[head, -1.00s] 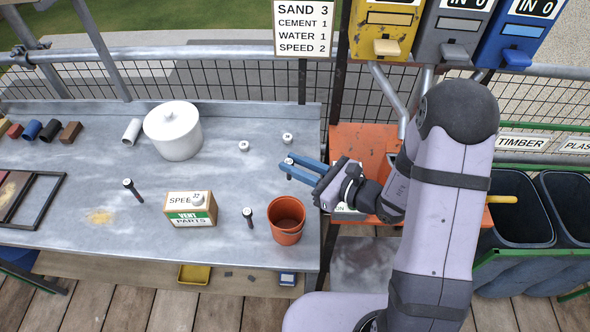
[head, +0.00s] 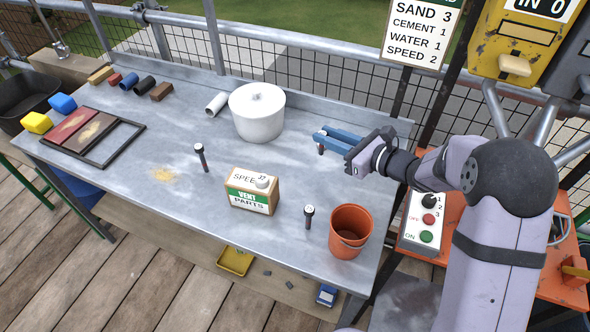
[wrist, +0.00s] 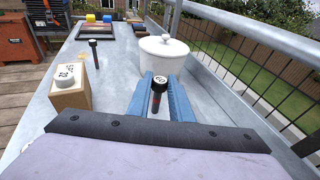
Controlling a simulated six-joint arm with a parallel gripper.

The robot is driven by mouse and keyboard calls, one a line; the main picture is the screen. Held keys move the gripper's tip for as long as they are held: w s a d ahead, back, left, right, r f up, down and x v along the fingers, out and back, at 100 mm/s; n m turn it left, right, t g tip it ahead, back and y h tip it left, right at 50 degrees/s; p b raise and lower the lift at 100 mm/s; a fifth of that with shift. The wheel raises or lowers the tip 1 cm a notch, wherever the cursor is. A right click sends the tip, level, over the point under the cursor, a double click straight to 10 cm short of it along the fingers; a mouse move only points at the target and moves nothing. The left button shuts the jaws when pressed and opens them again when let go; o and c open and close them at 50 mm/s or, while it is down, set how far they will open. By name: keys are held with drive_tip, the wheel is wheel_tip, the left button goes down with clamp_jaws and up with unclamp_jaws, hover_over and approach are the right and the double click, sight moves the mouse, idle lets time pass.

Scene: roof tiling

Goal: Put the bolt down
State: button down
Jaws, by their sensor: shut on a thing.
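My gripper (head: 338,139) has blue fingers and is shut on a dark bolt (wrist: 156,96) with a white, numbered head. In the wrist view the bolt stands upright between the fingertips, with a red mark low on its shank.
A white lidded pot (head: 257,115) stands left of my gripper. The parts box (head: 252,192) and an orange bucket (head: 349,232) stand nearer the front. A mesh fence (head: 320,75) runs behind. Frames and small blocks lie at the far left. The bench's middle is mostly clear.

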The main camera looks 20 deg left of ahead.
drive_tip(key=w+a+r+b, duration=0.2)
drive_tip(key=a+b, duration=0.1)
drive_tip(key=a, duration=0.5)
drive_tip(key=shift+n+g+y, duration=0.3)
drive_tip(key=shift+g, duration=0.1)
drive_tip(key=shift+a+f+p, duration=0.15)
drive_tip(key=shift+f+p, duration=0.4)
drive_tip(key=shift+f, duration=4.25)
drive_tip(key=shift+f, duration=0.25)
drive_tip(key=c, duration=1.6)
unclamp_jaws()
drive_tip(key=shift+r, duration=0.1)
drive_tip(key=shift+r, duration=0.15)
drive_tip(key=b+v, duration=0.1)
drive_tip(key=v, duration=1.1)
drive_tip(key=shift+b, duration=0.35)
